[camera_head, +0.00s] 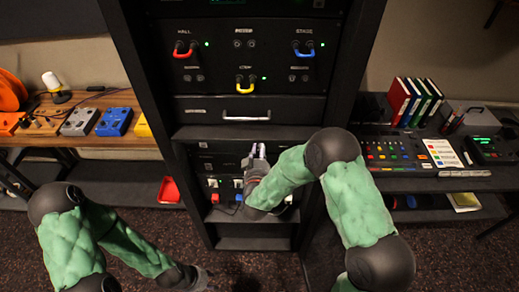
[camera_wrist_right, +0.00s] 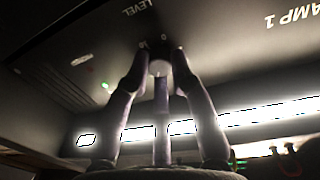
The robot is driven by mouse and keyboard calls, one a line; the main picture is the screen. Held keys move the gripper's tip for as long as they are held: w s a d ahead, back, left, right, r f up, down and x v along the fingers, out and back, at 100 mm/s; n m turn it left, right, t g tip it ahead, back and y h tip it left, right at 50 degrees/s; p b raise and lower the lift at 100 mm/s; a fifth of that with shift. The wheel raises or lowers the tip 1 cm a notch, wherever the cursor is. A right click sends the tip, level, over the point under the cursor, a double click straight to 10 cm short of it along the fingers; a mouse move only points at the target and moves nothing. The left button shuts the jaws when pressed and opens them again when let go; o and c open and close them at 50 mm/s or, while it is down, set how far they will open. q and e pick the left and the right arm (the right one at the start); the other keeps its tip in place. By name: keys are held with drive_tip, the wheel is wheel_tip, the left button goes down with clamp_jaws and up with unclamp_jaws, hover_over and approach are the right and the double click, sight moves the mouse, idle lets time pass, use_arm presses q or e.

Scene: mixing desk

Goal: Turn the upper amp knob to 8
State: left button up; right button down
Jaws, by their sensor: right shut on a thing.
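The upper amp panel (camera_head: 218,147) is in the rack's middle, under the drawer. In the right wrist view its dark face (camera_wrist_right: 215,45) carries the words "LEVEL" and "AMP 1". The amp knob (camera_wrist_right: 160,67) sits between the fingertips of my right gripper (camera_wrist_right: 159,60), which is shut on it. In the head view the right gripper (camera_head: 258,150) reaches the amp panel and hides the knob. The knob's number setting is not readable. My left gripper (camera_head: 203,281) is low at the bottom, away from the rack, and its fingers are too dark to judge.
A drawer with a handle (camera_head: 250,116) is above the amp. A lower panel with colored plugs (camera_head: 214,183) is below it. Pedals stand on the left bench (camera_head: 230,134). A mixer (camera_head: 393,149) and books (camera_head: 412,101) are on the right desk.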

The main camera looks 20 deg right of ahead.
drive_tip(key=shift+d+r+m+b, duration=0.1)
drive_tip(key=shift+r+m+b, duration=0.05)
drive_tip(key=shift+m+b, duration=2.45)
drive_tip(key=shift+r+m+b, duration=0.1)
drive_tip(key=shift+m+b, duration=2.2)
drive_tip(key=shift+m, duration=0.6)
drive_tip(key=c, duration=1.1)
unclamp_jaws()
drive_tip(key=shift+f, duration=0.1)
drive_tip(key=shift+s+y, duration=0.1)
drive_tip(key=shift+y, duration=0.2)
drive_tip(key=v, duration=1.2)
